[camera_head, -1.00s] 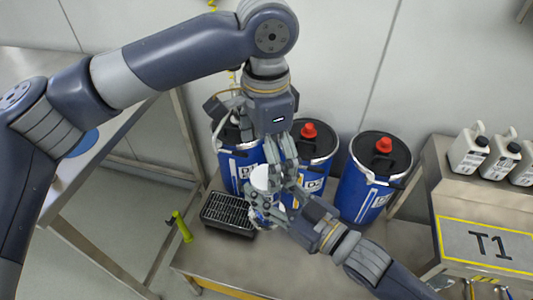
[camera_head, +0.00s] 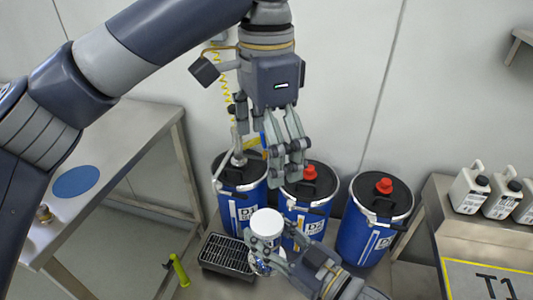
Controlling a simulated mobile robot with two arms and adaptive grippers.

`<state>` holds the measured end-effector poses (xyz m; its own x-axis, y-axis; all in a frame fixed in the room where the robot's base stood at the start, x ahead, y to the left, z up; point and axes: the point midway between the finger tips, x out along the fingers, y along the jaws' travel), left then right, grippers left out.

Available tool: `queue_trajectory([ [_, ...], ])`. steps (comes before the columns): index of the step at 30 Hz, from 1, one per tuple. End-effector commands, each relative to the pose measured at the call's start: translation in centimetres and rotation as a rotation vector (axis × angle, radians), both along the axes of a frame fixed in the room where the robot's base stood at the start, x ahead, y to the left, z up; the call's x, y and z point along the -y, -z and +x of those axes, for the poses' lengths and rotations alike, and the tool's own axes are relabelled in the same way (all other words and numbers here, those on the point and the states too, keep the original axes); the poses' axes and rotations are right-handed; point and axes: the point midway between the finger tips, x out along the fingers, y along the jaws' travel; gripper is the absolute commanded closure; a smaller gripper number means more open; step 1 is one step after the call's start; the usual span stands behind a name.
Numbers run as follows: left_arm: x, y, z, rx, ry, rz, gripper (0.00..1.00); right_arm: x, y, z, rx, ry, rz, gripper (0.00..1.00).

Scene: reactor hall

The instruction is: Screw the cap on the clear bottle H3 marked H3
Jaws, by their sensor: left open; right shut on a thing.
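A white cap (camera_head: 267,221) sits on top of a small clear bottle (camera_head: 261,264) at the lower middle. I cannot read a marking on the bottle, and my fingers hide part of it. My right gripper (camera_head: 275,256) comes in from the lower right and is shut on the bottle. My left gripper (camera_head: 261,165) is open and empty above the cap, apart from it, in front of the blue drums.
Blue drums with black lids (camera_head: 375,220) stand behind the bottle. A black grated tray (camera_head: 226,255) is left of it, with a green-handled thing (camera_head: 180,269) beside. White jugs (camera_head: 468,188) stand on the right table. A blue disc (camera_head: 76,181) lies on the left table.

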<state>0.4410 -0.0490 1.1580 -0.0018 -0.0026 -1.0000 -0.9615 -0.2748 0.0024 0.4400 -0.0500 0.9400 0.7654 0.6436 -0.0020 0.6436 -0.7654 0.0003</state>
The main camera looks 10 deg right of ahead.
Motion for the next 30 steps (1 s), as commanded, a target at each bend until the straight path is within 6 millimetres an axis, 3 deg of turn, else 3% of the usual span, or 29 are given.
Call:
queue_trajectory([
  [14,0.0,0.1,0.0,0.0,-0.001,-0.001,0.03,0.0,-0.2,0.0,0.003,0.0,0.003,1.0],
  [19,0.2,1.2,1.2,-0.014,-0.049,-0.042,0.03,0.0,-0.1,0.0,0.003,0.0,0.003,1.0],
  [23,0.5,3.7,3.7,-0.041,-0.156,-0.117,0.03,0.0,-0.1,0.0,0.004,0.0,0.002,1.0],
  [30,-0.4,11.2,9.6,-0.096,-0.456,-0.254,0.03,0.0,-0.2,0.0,0.004,0.0,0.002,1.0],
])
